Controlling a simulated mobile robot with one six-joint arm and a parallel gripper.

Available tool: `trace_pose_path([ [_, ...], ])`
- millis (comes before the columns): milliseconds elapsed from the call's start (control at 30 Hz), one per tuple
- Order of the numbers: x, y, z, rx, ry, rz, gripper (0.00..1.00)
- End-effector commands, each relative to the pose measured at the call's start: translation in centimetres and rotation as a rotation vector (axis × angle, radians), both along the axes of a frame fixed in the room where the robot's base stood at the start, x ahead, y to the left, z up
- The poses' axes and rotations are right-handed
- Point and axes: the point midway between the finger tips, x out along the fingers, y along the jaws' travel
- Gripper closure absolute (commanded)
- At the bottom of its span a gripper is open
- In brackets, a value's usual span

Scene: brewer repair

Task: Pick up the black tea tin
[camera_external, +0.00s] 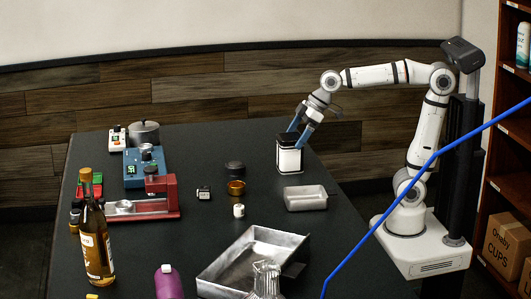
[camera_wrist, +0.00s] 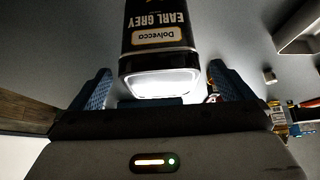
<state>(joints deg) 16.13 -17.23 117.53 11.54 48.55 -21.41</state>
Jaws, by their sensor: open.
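The black tea tin (camera_external: 289,157) stands on the dark table near its far right edge, with a black lid and a pale, brightly lit side. In the wrist view the tin (camera_wrist: 158,38) shows a dark body with an upside-down "EARL GREY" label and a bright pale end. My gripper (camera_external: 302,128) is open, its blue fingers at the top of the tin in the external view. In the wrist view the blue fingers of my gripper (camera_wrist: 158,88) are on either side of the tin. Whether they touch it I cannot tell.
A larger metal tray (camera_external: 252,262) and a glass vessel (camera_external: 265,280) are near the front. A bottle (camera_external: 96,245) stands at the front left.

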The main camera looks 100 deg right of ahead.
Motion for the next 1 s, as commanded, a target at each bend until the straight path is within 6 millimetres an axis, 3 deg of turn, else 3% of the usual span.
trace_pose_path([
  [200,1.8,0.0,-2.9,0.002,0.003,0.001,0.00],
  [533,2.2,0.0,-3.4,0.001,0.001,0.000,0.00],
  [1000,2.2,0.0,-3.4,0.001,0.001,0.000,0.38],
])
